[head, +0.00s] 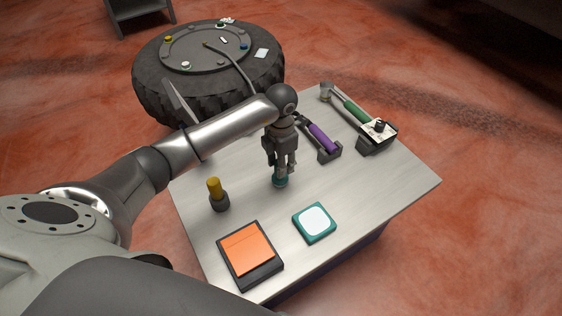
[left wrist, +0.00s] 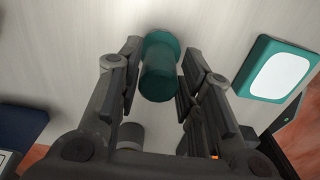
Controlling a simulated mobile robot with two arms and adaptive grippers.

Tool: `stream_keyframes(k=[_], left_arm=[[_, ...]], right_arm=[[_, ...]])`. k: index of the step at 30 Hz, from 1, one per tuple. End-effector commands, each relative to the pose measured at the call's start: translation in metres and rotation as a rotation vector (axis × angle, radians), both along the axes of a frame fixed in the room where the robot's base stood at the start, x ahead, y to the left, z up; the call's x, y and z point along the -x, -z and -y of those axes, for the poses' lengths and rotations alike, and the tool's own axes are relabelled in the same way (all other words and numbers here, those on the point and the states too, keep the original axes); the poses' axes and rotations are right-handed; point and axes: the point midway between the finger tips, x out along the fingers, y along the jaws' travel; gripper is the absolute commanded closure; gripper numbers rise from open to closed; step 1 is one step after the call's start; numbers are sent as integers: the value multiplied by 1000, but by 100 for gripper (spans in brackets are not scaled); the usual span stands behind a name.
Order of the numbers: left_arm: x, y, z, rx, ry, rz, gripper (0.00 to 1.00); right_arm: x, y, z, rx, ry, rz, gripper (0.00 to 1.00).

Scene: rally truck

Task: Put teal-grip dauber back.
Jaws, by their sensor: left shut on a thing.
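The teal-grip dauber (head: 281,182) is upright at the middle of the grey table (head: 350,190). Only its lower teal part shows in the head view. In the left wrist view its teal grip (left wrist: 160,75) is between my fingers, with a wider teal ring at its far end. My left gripper (head: 281,172) points down from above and is shut on the dauber. It also shows in the left wrist view (left wrist: 160,85). I cannot tell whether the dauber's foot sits in a holder or touches the tabletop. My right gripper is not in view.
A yellow-topped dauber (head: 214,190) stands in a dark cup at left. In front are an orange pad (head: 248,250) and a teal-framed white pad (head: 314,221). Purple-handled (head: 322,138) and green-handled (head: 357,111) tools lie at back right. A tyre (head: 160,90) is behind.

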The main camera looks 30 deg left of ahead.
Motion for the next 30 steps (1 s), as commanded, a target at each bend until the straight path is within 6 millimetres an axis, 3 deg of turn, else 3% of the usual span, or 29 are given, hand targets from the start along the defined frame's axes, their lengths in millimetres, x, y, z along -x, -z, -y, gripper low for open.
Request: stream_keyframes(k=[1,2,6,19,21,22,30], left_arm=[[0,1,0,0,0,0,90],[0,1,0,0,0,0,64],[0,1,0,0,-1,0,46],[0,2,1,2,0,0,45],[0,4,1,2,1,-1,45],[-1,-7,0,1,1,3,45],[-6,-66,-3,0,0,4,45]], right_arm=[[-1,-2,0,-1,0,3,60],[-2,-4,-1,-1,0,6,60],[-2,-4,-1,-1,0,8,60],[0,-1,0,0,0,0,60],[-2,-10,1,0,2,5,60],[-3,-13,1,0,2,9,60],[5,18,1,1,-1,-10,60]])
